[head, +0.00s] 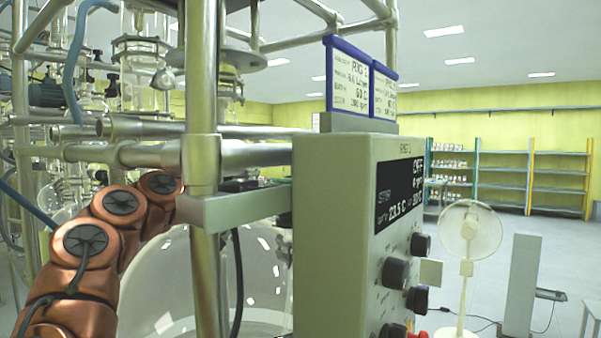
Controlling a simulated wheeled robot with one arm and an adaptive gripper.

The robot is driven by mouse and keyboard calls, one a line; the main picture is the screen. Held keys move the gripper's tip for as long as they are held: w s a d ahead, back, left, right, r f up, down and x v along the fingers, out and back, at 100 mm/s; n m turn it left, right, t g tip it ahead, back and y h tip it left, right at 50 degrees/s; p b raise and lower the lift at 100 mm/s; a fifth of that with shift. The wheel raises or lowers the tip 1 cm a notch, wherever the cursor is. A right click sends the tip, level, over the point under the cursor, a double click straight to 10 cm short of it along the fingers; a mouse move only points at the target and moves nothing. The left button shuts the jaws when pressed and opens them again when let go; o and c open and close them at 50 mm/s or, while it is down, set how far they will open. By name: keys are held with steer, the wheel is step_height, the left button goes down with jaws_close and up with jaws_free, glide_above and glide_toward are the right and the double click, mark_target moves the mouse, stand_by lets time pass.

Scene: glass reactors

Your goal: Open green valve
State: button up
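I cannot make out a green valve in the head view. My copper-coloured arm rises at the lower left and reaches toward a metal post (202,90) of the reactor frame. The arm's far end is hidden around that post, so my gripper is not in view. A large round glass vessel (165,285) sits behind the post, low in the picture. More glassware (140,75) stands higher up at the left.
A grey control box (325,230) with a lit display (400,190) and black knobs (396,273) stands close on the right of the post. Horizontal pipes (130,153) cross at the left. A fan (470,235) and shelves (505,187) stand farther right, with open floor between.

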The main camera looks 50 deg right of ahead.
steer(key=shift+s+d+p, duration=0.15)
steer(key=shift+d+p, duration=0.65)
steer(key=shift+d, duration=1.2)
steer(key=shift+s+d+p, duration=0.15)
steer(key=shift+d+p, duration=0.65)
steer(key=shift+d, duration=1.15)
steer(key=c, duration=1.2)
steer(key=shift+f, duration=0.1)
steer(key=shift+b, duration=0.45)
steer(key=shift+o, duration=0.2)
steer(key=shift+w+a+n+t+b, duration=0.1)
steer(key=shift+n+t+b, duration=0.2)
steer(key=shift+t+b, duration=0.1)
steer(key=shift+n+t+b, duration=0.4)
steer(key=shift+t+b, duration=0.15)
steer(key=shift+t, duration=0.15)
